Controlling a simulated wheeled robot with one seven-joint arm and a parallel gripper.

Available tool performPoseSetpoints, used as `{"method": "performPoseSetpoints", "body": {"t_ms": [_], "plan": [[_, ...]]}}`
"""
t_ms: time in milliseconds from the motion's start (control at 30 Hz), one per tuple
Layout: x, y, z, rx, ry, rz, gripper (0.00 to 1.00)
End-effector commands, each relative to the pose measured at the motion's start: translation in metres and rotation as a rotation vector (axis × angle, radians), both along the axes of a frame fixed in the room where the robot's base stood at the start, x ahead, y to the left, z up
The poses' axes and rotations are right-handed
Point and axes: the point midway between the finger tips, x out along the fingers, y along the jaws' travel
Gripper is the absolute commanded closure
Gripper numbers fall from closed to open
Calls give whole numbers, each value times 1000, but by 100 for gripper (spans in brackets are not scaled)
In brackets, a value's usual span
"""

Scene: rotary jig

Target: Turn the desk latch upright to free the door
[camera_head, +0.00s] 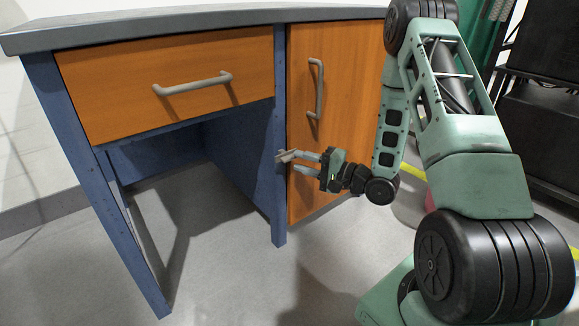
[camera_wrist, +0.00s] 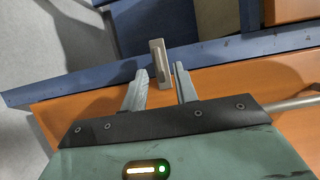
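The desk latch (camera_head: 286,156) is a small grey bar lying roughly sideways across the blue post (camera_head: 279,212) and the edge of the orange door (camera_head: 338,150). In the wrist view the latch (camera_wrist: 158,60) crosses from the blue post onto the orange door. My gripper (camera_head: 300,161) is at the latch from the door side. In the wrist view my gripper (camera_wrist: 161,71) is open, with one finger on each side of the latch's near end. Small gaps show between the fingers and the latch. The door looks closed.
The door has a grey upright handle (camera_head: 317,90) above my gripper. An orange drawer (camera_head: 170,82) with a grey handle (camera_head: 193,84) is at the left, under the grey desktop (camera_head: 190,20). Below the drawer is open leg space. Dark equipment (camera_head: 545,120) stands at the right.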

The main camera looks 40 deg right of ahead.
Motion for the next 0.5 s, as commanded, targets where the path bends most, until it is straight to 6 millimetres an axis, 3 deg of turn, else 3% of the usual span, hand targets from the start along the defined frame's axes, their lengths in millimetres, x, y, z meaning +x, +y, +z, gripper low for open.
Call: {"method": "performPoseSetpoints", "body": {"t_ms": [200, 500], "plan": [[30, 14, -2, -2, -3, 2, 71], [41, 19, 0, 1, 0, 0, 71]]}}
